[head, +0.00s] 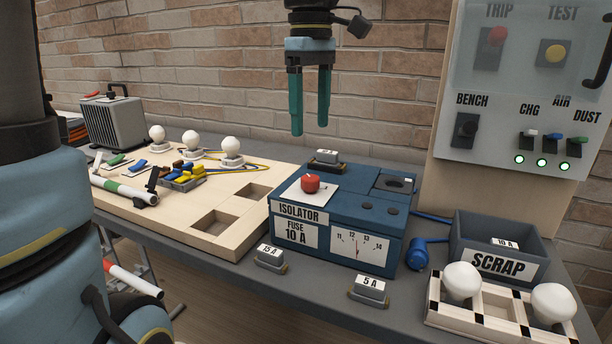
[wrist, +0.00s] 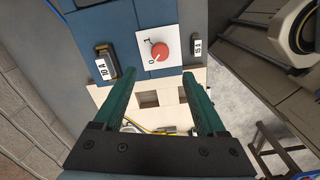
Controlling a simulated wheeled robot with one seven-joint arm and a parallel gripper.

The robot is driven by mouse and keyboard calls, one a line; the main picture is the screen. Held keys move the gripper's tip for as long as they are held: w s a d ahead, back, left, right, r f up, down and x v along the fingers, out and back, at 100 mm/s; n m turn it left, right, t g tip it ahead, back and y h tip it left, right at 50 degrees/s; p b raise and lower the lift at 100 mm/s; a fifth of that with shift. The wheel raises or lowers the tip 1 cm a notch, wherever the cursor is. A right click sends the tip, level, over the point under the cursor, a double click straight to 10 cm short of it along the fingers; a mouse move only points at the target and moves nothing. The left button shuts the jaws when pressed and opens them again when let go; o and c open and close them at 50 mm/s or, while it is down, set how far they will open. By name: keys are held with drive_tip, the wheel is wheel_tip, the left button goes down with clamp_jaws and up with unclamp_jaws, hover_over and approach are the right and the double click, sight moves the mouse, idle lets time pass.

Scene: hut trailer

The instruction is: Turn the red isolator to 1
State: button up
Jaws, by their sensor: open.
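The red isolator knob (head: 311,183) sits on a white plate on top of the blue box labelled ISOLATOR (head: 338,222). In the wrist view the red knob (wrist: 159,51) has the marks 0 and 1 beside it. Its pointer seems to be toward 0, but it is small to read. My gripper (head: 310,128) points down above the knob, clear of it. Its teal fingers are apart and empty. In the wrist view the knob shows just beyond the fingertips (wrist: 158,73), between their lines.
A grey fuse block (head: 327,158) stands on the box behind the knob. Fuses marked 15 A (head: 270,257) and 5 A (head: 370,289) lie in front. A SCRAP bin (head: 505,246) stands right, and a wooden board (head: 150,215) lies left. The switch panel (head: 520,90) rises behind.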

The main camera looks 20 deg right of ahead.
sight(310, 177)
wheel_tip(310, 177, down, 10)
drive_tip(key=shift+f+p, duration=0.2)
drive_tip(key=shift+p, duration=0.2)
clamp_jaws()
idle(0.6)
